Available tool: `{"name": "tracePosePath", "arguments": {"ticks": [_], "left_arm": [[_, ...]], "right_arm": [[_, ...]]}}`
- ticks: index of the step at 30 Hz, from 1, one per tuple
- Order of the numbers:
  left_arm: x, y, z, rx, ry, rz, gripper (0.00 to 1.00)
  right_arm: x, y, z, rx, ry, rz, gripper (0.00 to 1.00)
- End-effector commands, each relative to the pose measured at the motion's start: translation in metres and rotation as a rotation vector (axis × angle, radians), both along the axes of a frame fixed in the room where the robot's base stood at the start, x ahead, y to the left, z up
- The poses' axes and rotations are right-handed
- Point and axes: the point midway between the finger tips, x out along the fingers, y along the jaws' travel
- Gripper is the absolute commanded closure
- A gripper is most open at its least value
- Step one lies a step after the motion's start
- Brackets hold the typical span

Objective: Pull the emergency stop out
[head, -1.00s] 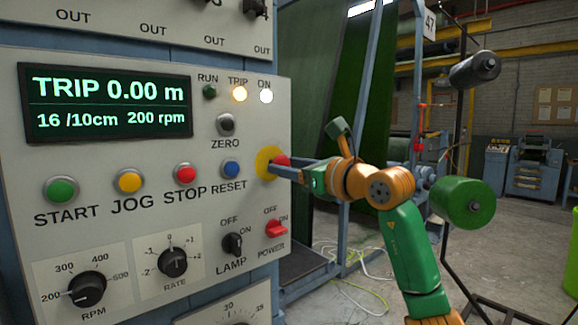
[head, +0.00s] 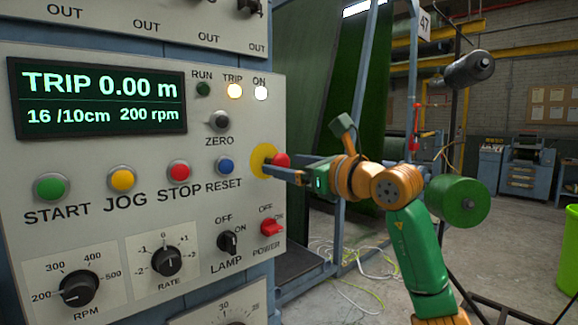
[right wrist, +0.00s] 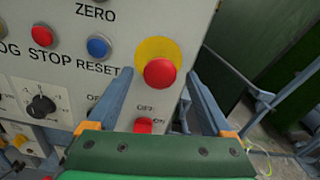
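The emergency stop is a red mushroom button (head: 281,160) on a yellow disc (head: 261,157), at the right edge of the grey control panel. In the right wrist view, the red button (right wrist: 160,73) stands ahead of my right gripper, roughly midway across the gap between its fingers. My right gripper (head: 284,171) is open. Its fingers (right wrist: 160,98) show apart, with nothing held between them. In the head view a near finger crosses in front of the lower part of the button. I cannot tell whether a finger touches it. My left gripper is out of view.
The red POWER switch (head: 272,227) and LAMP knob (head: 228,243) sit below the stop. The blue RESET button (head: 225,166) is to its left. The TRIP lamp (head: 235,91) and ON lamp (head: 261,92) glow. A blue frame post (head: 359,150) stands behind my right arm.

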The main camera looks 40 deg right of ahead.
Motion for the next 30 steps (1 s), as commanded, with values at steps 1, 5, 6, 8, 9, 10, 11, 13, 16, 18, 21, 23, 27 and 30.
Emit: {"name": "tracePosePath", "arguments": {"ticks": [1, 5, 6, 8, 9, 10, 11, 13, 16, 18, 21, 23, 27, 30], "left_arm": [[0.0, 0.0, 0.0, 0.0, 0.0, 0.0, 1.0], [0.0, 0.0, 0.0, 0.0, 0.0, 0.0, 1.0], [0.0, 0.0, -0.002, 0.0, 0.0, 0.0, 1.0], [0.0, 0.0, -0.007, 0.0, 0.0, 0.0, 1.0], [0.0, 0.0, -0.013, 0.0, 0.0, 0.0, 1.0], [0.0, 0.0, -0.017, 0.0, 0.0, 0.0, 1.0], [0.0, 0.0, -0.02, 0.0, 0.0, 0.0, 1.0], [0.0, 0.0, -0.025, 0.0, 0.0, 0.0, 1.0], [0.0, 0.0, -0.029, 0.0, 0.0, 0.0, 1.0], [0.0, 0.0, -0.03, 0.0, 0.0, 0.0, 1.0], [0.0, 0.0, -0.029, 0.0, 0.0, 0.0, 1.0], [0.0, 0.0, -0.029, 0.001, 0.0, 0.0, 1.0], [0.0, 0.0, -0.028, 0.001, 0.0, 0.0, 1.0], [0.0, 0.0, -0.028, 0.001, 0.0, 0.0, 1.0]], "right_arm": [[0.0, 0.0, 0.0, 0.0, 0.0, 0.0, 0.16], [0.0, 0.0, 0.0, 0.0, -0.001, 0.0, 0.16], [-0.002, 0.0, 0.0, 0.0, -0.002, -0.001, 0.16], [-0.009, -0.001, -0.002, -0.002, -0.005, -0.001, 0.16], [-0.017, -0.002, -0.003, -0.002, -0.006, -0.002, 0.16], [-0.024, -0.003, -0.004, -0.003, -0.006, -0.003, 0.16], [-0.031, -0.003, -0.004, -0.002, -0.007, -0.003, 0.16], [-0.046, -0.005, -0.004, -0.002, -0.006, -0.003, 0.16], [-0.063, -0.006, -0.002, -0.001, -0.005, -0.002, 0.16], [-0.069, -0.006, -0.001, -0.001, -0.002, -0.002, 0.16], [-0.072, -0.006, 0.0, 0.0, -0.001, 0.0, 0.16], [-0.072, -0.006, 0.0, 0.0, -0.001, 0.0, 0.16], [-0.072, -0.006, 0.0, 0.0, -0.001, 0.0, 0.16], [-0.072, -0.006, 0.0, 0.0, -0.001, 0.0, 0.16]]}}
